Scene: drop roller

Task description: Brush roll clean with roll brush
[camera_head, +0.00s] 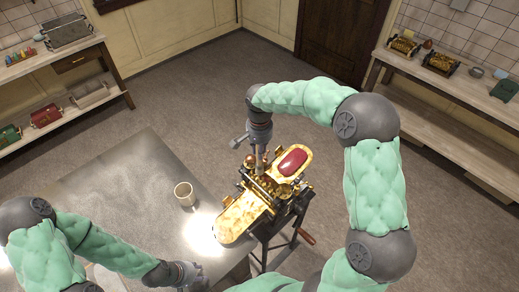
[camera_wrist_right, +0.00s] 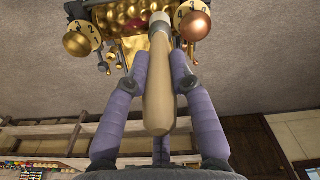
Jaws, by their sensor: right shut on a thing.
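The roll brush (camera_wrist_right: 157,95) has a pale wooden handle and a light collar at its far end. My right gripper (camera_wrist_right: 157,78) has its fingers on both sides of this handle and is shut on it. In the head view the right gripper (camera_head: 257,163) points down over the middle of the gold drop roller machine (camera_head: 240,216). In the wrist view the brush's far end meets the gold bumpy roll (camera_wrist_right: 118,14); the bristles are hard to see, so contact is unclear. My left gripper (camera_head: 190,276) is low over the table's front, its fingers too small to read.
A red oval block (camera_head: 292,160) lies on the machine's back gold plate. Numbered dials with round knobs (camera_wrist_right: 82,40) flank the roll. A crank handle (camera_head: 306,236) sticks out at right. A beige cup (camera_head: 184,194) stands on the grey table (camera_head: 120,185). Shelves line both walls.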

